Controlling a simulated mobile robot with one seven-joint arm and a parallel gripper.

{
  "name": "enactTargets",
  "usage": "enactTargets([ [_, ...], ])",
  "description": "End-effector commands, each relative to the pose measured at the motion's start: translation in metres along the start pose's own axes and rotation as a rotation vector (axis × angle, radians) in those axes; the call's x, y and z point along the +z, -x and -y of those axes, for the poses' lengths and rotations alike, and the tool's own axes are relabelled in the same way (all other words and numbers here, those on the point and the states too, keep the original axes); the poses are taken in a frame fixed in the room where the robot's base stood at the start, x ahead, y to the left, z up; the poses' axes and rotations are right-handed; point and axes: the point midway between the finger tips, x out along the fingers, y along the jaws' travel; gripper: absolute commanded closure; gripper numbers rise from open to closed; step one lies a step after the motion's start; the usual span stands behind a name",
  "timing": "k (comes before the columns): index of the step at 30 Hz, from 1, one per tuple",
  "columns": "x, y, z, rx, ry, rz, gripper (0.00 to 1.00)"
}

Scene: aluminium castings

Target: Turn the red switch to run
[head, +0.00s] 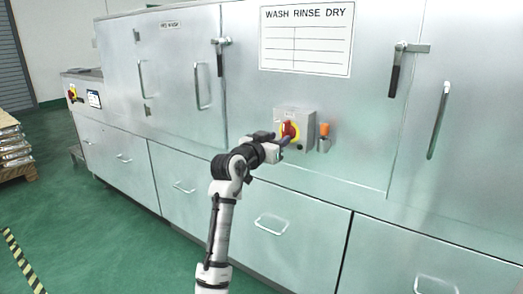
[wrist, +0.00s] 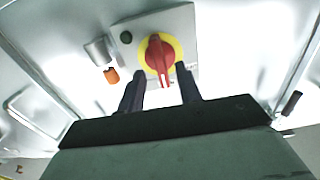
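The red switch (head: 289,129) is a knob on a round yellow plate, on the front of a grey box (head: 307,115) fixed to the metal cabinet. The wrist view shows the red switch (wrist: 158,54) close up, its handle nearly upright in that picture, with a white mark at the end towards my gripper. My gripper (head: 281,139) is right at the box. In the wrist view my gripper (wrist: 158,82) is open, its two dark fingers apart with the handle's near end lined up between them. I cannot tell if they touch it. No run label is readable.
A grey holder (head: 323,145) with an orange-topped piece (head: 324,129) sits right beside the box. Cabinet doors with handles (head: 438,120) surround it. A "WASH RINSE DRY" sign (head: 307,40) hangs above. Green floor (head: 110,235) is free at left; a loaded pallet (head: 15,172) stands at far left.

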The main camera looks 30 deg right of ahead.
Motion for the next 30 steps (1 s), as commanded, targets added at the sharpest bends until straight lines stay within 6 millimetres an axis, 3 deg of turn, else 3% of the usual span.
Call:
enactTargets([
  [6, 0.002, 0.054, 0.001, -0.004, -0.001, -0.002, 0.65],
  [13, 0.001, 0.091, 0.001, -0.003, 0.0, 0.0, 0.65],
  [18, 0.0, 0.102, 0.0, 0.0, 0.0, 0.0, 0.65],
  [30, 0.0, 0.102, 0.0, 0.0, 0.0, 0.0, 0.65],
])
